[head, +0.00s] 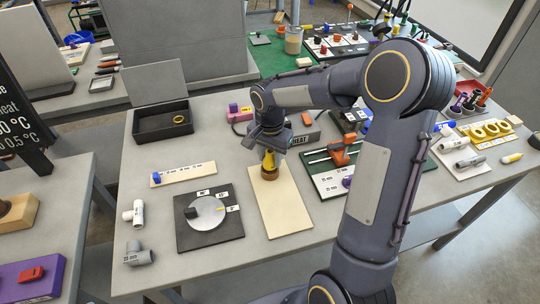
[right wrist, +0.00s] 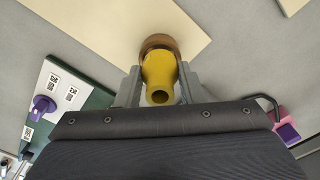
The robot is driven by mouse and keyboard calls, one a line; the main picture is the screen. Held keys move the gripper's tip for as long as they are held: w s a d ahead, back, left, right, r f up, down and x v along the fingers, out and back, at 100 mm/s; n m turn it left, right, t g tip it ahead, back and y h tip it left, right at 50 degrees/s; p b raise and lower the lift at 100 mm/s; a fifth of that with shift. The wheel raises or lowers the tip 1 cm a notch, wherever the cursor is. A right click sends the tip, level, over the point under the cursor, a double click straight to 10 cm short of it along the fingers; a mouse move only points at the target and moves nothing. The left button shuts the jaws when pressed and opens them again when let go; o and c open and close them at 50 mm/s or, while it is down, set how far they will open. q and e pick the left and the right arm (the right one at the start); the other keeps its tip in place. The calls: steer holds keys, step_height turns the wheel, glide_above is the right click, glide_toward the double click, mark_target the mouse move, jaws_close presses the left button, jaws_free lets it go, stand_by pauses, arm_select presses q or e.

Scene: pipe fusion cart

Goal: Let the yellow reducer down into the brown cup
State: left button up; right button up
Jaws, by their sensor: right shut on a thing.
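The yellow reducer (head: 268,160) is upright between the fingers of my right gripper (head: 267,152), which is shut on it. The brown cup (head: 269,173) stands on a cream board (head: 281,218), directly below the reducer. In the right wrist view the yellow reducer (right wrist: 158,72) sits between the two fingers of my right gripper (right wrist: 158,82), with its open narrow end toward the camera. The brown cup's rim (right wrist: 157,41) shows behind its far end. The reducer's lower end meets or overlaps the cup's mouth; how deep it sits is hidden. My left gripper is out of view.
A black disc plate (head: 209,220) lies left of the cream board, and a black tray (head: 162,122) stands behind it. A green board with an orange tool (head: 342,150) is close on the right. Grey pipe fittings (head: 138,254) lie at the table's left edge.

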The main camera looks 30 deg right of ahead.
steer(key=shift+f+b, duration=0.85)
steer(key=shift+f, duration=0.15)
steer(key=o, duration=1)
steer(key=shift+o, duration=0.2)
step_height(320, 180, up, 7)
steer(key=shift+r, duration=0.15)
steer(key=shift+s+r, duration=0.1)
steer(key=shift+r, duration=0.25)
steer(key=s+a+n+t+y, duration=0.1)
steer(key=s+a+n+t, duration=0.1)
steer(key=s, duration=0.5)
steer(key=s+a+r+n+t+y, duration=0.1)
steer(key=s+a+n, duration=0.2)
steer(key=s, duration=0.4)
steer(key=s+a+r+n+t+y, duration=0.1)
steer(key=s+a+n+t, duration=0.1)
steer(key=s+n, duration=0.3)
steer(key=s, duration=0.3)
steer(key=shift+a+t+y, duration=0.15)
steer(key=shift+t+y, duration=0.15)
steer(key=shift+y, duration=0.1)
